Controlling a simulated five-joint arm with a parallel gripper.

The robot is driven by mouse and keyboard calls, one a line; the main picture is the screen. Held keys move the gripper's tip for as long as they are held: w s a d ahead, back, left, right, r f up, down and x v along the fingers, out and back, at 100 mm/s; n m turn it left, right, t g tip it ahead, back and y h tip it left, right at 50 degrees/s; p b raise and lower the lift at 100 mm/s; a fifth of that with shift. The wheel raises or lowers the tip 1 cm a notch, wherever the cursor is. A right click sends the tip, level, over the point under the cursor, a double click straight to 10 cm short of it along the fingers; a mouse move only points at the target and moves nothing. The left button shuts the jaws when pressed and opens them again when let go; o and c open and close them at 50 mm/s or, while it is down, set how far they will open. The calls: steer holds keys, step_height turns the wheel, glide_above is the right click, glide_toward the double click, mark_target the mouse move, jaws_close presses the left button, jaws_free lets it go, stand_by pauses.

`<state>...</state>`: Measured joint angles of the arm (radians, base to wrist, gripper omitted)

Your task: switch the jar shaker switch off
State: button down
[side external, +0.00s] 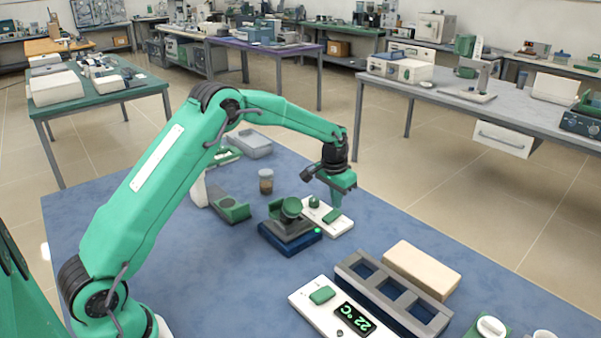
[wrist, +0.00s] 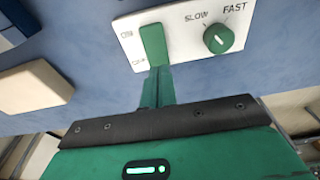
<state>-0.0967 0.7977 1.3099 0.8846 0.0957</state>
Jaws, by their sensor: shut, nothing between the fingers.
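The jar shaker (side external: 290,238) is a dark blue base with a green jar holder on top, and a small green light glows at its corner. Its white control panel (side external: 343,226) is beside it; in the wrist view the panel (wrist: 185,62) carries a green switch (wrist: 152,42) and a round green knob (wrist: 218,38) marked SLOW and FAST. Small labels left of the switch are hard to read. My gripper (side external: 336,204) is shut and empty, pointing down at the switch. In the wrist view its fingertips (wrist: 158,76) overlap the switch's near end; I cannot tell whether they touch.
A white unit with a 22 °C display (side external: 355,318) and a grey rack (side external: 392,290) with square openings are at the front right. A beige block (side external: 422,268) lies behind the rack. A small brown jar (side external: 266,182) stands behind the shaker.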

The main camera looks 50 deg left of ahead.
mark_target(336, 212)
steer(key=shift+f, duration=1.1)
stand_by(1.3)
steer(key=shift+s, duration=0.1)
steer(key=shift+r, duration=3.6)
steer(key=shift+r, duration=0.1)
